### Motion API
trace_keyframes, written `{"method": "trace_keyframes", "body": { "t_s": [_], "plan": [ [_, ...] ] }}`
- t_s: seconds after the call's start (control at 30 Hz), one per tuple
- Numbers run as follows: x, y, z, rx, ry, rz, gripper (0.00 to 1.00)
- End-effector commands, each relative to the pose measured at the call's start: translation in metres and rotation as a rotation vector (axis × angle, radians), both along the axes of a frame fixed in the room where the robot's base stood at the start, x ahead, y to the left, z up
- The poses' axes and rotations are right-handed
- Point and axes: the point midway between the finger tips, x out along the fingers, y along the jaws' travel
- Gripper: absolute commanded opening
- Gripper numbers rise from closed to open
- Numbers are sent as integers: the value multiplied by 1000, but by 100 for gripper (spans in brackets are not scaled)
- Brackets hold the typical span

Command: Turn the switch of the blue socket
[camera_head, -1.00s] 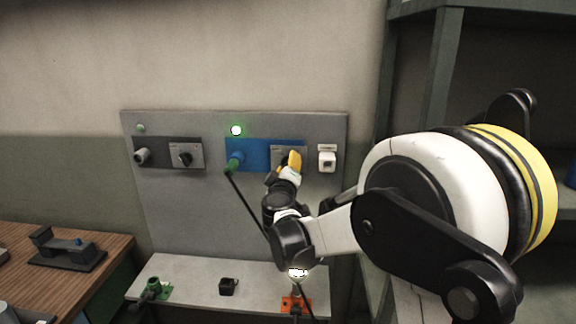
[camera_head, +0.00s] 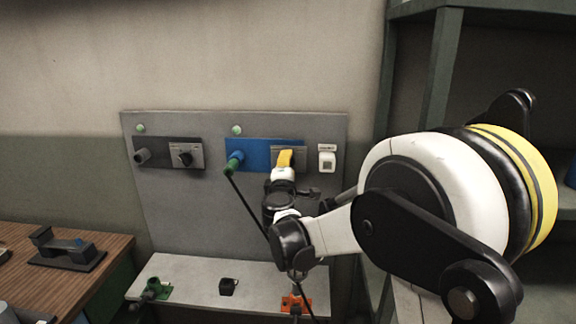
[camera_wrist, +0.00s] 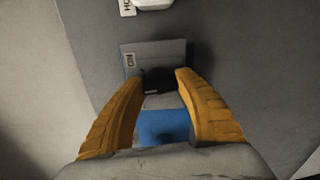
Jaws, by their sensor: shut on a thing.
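The blue socket (camera_head: 256,150) is on the grey wall panel, with a green plug (camera_head: 234,162) in it and a dark cable hanging down. Its grey switch plate (camera_head: 301,152) is at its right end, mostly behind my gripper in the head view. My gripper (camera_wrist: 162,80) has its yellow fingers shut on the black switch knob (camera_wrist: 158,84). The wrist view shows the grey plate (camera_wrist: 133,49) with a small label and the blue housing (camera_wrist: 163,127) between the fingers. The lamp (camera_head: 237,130) above the blue socket is pale green, not glowing brightly.
A black socket (camera_head: 160,148) with its own switch (camera_head: 185,156) is at the left. A white fixture (camera_head: 327,160) sits close right of my gripper. The shelf below (camera_head: 197,288) holds a green connector (camera_head: 153,289), a black block (camera_head: 228,286) and an orange piece (camera_head: 291,303).

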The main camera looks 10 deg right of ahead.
Motion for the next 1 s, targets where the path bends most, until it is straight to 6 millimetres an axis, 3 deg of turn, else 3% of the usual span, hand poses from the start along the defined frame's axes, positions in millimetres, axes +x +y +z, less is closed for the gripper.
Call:
{"method": "trace_keyframes", "body": {
  "t_s": [0.5, 1.0],
  "plan": [
    [0, 0, 1, -377, 121, 0, 10],
    [1, 0, 1, -484, 156, 0, 10]
  ]
}}
